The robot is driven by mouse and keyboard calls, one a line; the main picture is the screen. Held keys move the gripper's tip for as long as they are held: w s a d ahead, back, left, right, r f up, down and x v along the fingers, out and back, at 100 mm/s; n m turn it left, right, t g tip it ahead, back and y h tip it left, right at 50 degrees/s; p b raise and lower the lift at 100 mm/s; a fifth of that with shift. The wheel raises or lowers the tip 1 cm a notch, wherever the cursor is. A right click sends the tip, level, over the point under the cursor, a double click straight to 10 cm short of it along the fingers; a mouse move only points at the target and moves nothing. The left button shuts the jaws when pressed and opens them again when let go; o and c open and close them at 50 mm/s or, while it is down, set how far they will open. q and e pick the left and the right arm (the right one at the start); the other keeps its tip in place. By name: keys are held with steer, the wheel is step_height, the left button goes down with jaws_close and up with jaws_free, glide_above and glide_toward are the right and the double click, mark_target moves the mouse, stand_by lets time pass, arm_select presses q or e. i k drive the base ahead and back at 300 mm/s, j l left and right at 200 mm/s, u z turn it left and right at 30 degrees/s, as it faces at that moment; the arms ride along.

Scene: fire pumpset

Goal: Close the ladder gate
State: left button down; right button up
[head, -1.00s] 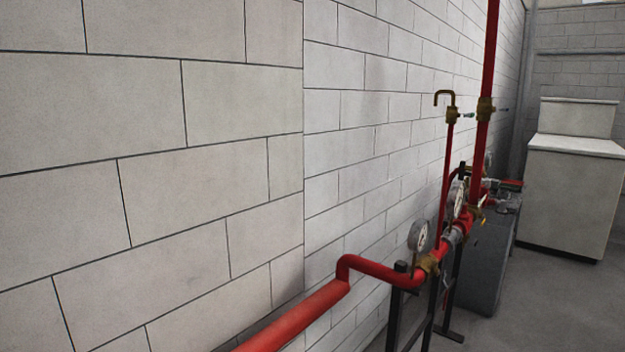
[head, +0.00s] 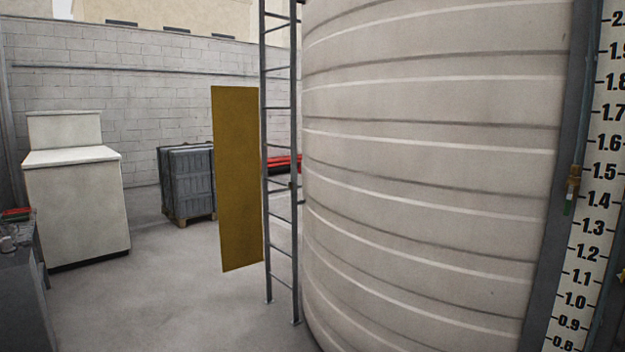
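The ladder gate is a flat yellow-brown panel (head: 237,180) in the head view, left of the middle. It stands upright and sticks out to the left of the grey ladder (head: 279,230), with its right edge along the ladder's left rail. The ladder's rungs are uncovered. The ladder stands upright on the floor, against the left side of a large ribbed tank (head: 430,190). Neither of my grippers shows in the head view.
A white cabinet (head: 78,210) stands at the left, with dark equipment (head: 22,285) in the lower left corner. A grey crate on a pallet (head: 187,182) stands behind the gate. A level scale (head: 590,215) is at the far right. Floor left of the ladder is clear.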

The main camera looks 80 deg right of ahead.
mark_target(236, 111)
steer(key=z, duration=0.4)
steer(key=i+l+z, duration=0.1)
steer(key=z, duration=0.7)
steer(key=i+z, duration=0.1)
steer(key=z, duration=0.25)
steer(key=i, duration=5.2)
steer(key=i+z, duration=0.1)
steer(key=i, duration=0.75)
steer(key=i+j+z, duration=0.1)
steer(key=i, duration=0.7)
steer(key=i+j+z, duration=0.1)
steer(key=i, duration=0.75)
steer(key=z, duration=0.9)
steer(key=i+j+z, duration=0.1)
steer(key=z, duration=0.75)
steer(key=j+z, duration=0.1)
steer(key=z, duration=0.35)
steer(key=j+z, duration=0.1)
steer(key=z, duration=0.75)
steer(key=i+l+u, duration=0.1)
steer(key=i+u, duration=0.3)
steer(key=i, duration=0.65)
